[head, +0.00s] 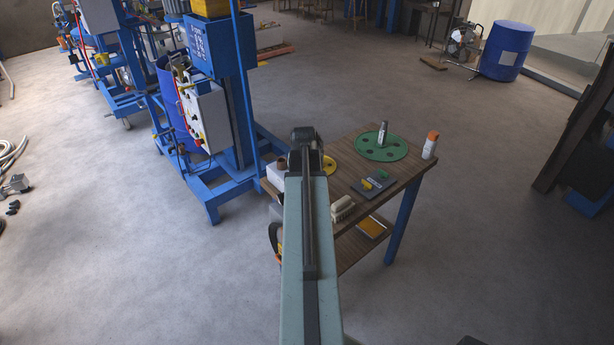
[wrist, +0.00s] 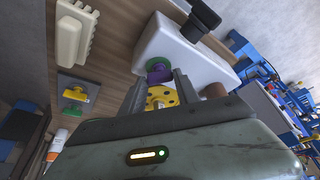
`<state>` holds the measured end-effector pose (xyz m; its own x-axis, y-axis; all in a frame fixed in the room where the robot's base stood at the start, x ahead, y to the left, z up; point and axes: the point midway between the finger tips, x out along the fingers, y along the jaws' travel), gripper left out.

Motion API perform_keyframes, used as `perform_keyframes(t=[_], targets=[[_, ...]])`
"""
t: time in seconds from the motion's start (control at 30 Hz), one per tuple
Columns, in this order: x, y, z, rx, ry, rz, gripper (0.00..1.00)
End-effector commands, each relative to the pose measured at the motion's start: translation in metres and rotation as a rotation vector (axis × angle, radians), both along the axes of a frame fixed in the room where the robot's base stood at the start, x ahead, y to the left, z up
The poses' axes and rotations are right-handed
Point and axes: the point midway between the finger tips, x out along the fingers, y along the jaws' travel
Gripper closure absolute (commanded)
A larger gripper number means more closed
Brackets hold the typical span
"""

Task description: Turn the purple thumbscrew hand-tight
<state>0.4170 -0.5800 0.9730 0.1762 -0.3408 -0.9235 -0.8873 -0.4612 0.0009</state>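The purple thumbscrew (wrist: 158,72) shows in the wrist view as a small round knob against a white block (wrist: 165,45), with a dark green edge beside it. A black knob on a dark stem juts from the same block. My gripper (wrist: 159,77) is open, with one finger on each side of the thumbscrew's line. The thumbscrew appears at or just beyond the fingertips; I cannot tell whether they touch it. In the head view the white block (head: 276,173) is partly hidden behind my arm, and the thumbscrew and fingers are hidden.
The wooden table (head: 392,193) holds a green disc (head: 368,147), a yellow disc (head: 329,165), a white bottle with an orange cap (head: 430,146), a grey tray (head: 366,191) and a beige brush-like block (head: 342,208). A blue machine frame (head: 236,184) stands close left. Floor to the right is clear.

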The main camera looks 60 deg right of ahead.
Motion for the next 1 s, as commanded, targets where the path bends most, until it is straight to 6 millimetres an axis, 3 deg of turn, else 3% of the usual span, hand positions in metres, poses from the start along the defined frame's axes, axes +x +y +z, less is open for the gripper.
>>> perform_keyframes(t=[0.03, 0.07, 0.47, 0.83, 1.0], targets=[[-0.001, -0.001, 0.000, -0.002, 0.001, -0.001, 0.50], [-0.001, -0.001, 0.000, -0.002, 0.001, -0.001, 0.42], [-0.001, 0.001, 0.005, 0.000, 0.000, 0.000, 0.42], [-0.013, 0.022, 0.065, 0.000, 0.001, 0.000, 0.42], [-0.015, 0.027, 0.075, -0.001, 0.000, 0.000, 0.42]])
